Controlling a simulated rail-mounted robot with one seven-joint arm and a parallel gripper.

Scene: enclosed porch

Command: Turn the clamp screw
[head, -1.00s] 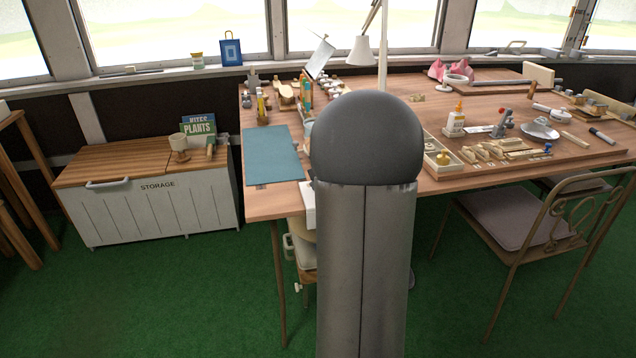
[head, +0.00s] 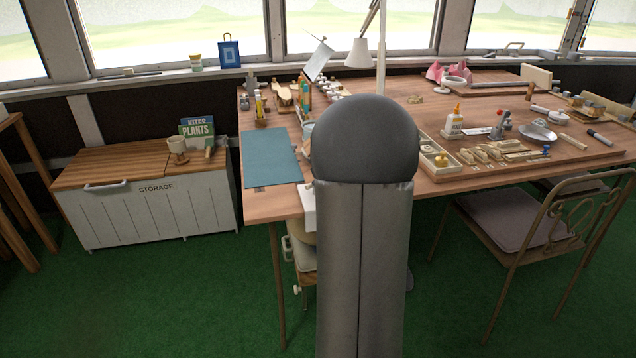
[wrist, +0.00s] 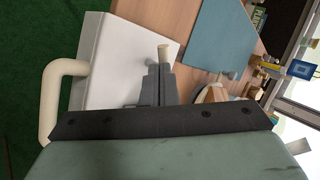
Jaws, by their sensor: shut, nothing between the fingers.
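My gripper (wrist: 160,69) shows in the wrist view as two dark grey fingers pressed together, with nothing between them. A short pale cylindrical knob (wrist: 163,53) stands right by the fingertips; I cannot tell whether they touch it. It may be part of the clamp screw, but I cannot identify the clamp for certain. A white flat panel (wrist: 115,60) lies beneath the fingers, with an off-white loop handle (wrist: 46,105) at its left. In the head view my grey column hides my gripper; a white block (head: 308,206) shows beside it at the table's edge.
The wooden worktable (head: 272,207) carries a teal mat (head: 269,158), also in the wrist view (wrist: 218,45). A glue bottle (head: 455,122), a tray with small wooden parts, and a lamp (head: 361,52) stand on it. A storage chest (head: 155,212) is at left, a chair (head: 510,215) at right.

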